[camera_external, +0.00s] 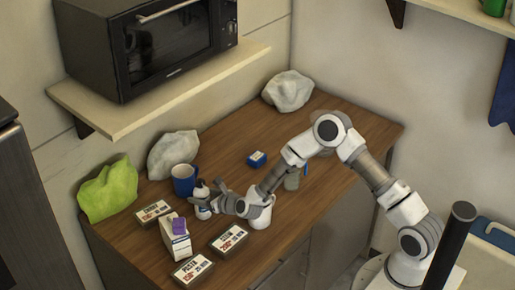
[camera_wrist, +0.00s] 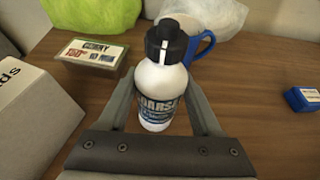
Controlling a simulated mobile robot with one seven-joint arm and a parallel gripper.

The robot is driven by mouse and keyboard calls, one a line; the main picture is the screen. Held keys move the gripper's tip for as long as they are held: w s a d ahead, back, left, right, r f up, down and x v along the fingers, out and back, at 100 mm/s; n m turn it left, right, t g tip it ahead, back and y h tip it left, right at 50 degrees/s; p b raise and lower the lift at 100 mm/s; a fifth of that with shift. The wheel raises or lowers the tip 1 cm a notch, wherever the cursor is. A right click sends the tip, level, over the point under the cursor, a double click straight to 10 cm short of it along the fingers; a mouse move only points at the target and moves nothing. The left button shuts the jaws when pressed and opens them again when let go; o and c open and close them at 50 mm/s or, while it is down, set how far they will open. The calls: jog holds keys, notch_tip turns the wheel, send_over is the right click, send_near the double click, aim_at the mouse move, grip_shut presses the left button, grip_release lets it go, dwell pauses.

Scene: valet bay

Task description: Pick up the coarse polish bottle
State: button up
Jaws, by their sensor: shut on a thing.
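The coarse polish bottle (camera_wrist: 160,84) is white with a black cap and a dark label, of which only part of the lettering can be read. In the wrist view it stands upright between the two fingers of my gripper (camera_wrist: 165,112), which is shut on it. In the external view the bottle (camera_external: 203,211) is mostly hidden by my gripper (camera_external: 208,199), near the blue mug. Whether the bottle's base touches the table cannot be told.
A blue mug (camera_external: 184,180) stands just behind the bottle. A white carton (camera_external: 175,240) with a purple item and several labelled boxes (camera_external: 229,239) lie near the front. The shelf with the microwave (camera_external: 150,45) overhangs the back left.

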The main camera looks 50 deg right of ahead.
grip_shut()
jog(key=shift+r, duration=0.1)
jog(key=shift+r, duration=0.1)
